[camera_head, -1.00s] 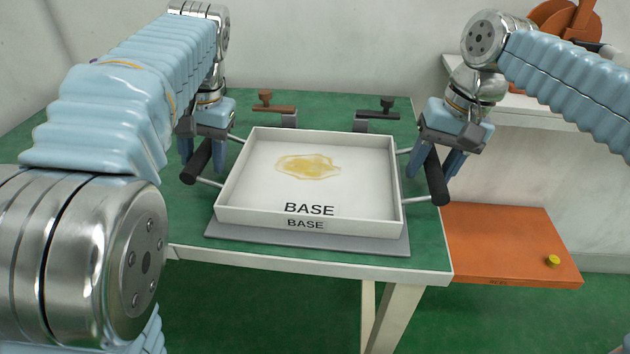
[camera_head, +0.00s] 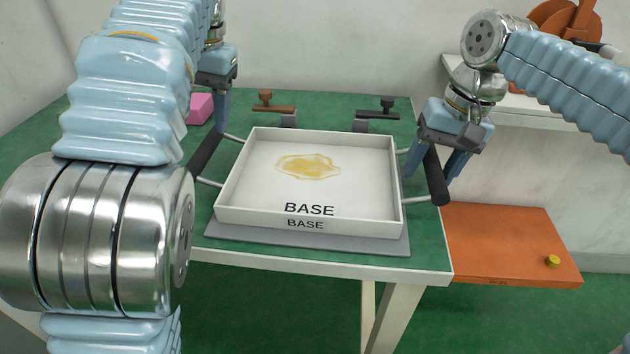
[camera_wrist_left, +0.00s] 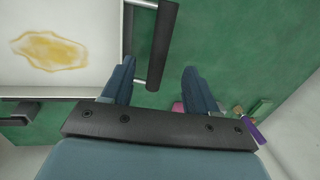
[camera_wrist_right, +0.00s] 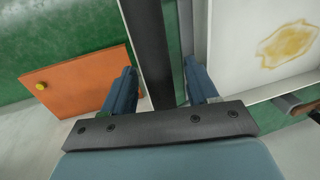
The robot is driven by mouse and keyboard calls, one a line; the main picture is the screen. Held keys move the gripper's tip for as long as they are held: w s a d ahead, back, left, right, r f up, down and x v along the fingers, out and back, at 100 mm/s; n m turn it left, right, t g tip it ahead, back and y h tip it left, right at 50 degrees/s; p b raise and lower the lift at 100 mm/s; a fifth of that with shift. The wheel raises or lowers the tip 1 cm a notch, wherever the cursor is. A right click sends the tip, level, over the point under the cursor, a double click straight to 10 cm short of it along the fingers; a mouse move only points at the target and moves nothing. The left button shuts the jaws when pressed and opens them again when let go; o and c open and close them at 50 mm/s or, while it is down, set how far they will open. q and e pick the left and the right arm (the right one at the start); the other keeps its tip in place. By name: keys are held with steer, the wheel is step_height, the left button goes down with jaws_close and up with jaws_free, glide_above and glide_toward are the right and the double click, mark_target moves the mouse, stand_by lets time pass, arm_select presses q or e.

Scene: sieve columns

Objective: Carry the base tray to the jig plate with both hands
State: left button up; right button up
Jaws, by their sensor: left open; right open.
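The white base tray (camera_head: 308,218), marked BASE, sits level on a grey plate (camera_head: 300,240) on the green table. A yellowish patch (camera_head: 308,166) shows on its floor. A dark bar handle stands out on each side, left (camera_head: 205,157) and right (camera_head: 436,176). My left gripper (camera_head: 222,115) is open at the far end of the left handle; in the left wrist view, the handle's end (camera_wrist_left: 162,45) lies ahead, between the finger lines. My right gripper (camera_head: 447,160) is open around the right handle, which passes between its fingers in the right wrist view (camera_wrist_right: 148,55).
Two clamp-like fittings, brown (camera_head: 270,105) and dark (camera_head: 378,112), stand behind the tray. A pink block (camera_head: 200,108) lies at the back left. An orange board (camera_head: 510,245) with a yellow knob (camera_head: 552,261) is at the right. Green tabletop is clear at left.

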steer(key=shift+r, duration=0.1)
arm_select(q)
steer(key=r, duration=0.3)
steer(key=shift+d+r, duration=0.2)
steer(key=shift+d, duration=0.2)
arm_select(e)
step_height(320, 180, up, 12)
steer(key=d, duration=0.2)
steer(key=shift+d+f, duration=0.15)
steer(key=shift+f, duration=0.05)
arm_select(q)
steer(key=shift+s, duration=0.1)
arm_select(e)
steer(key=shift+s, duration=0.15)
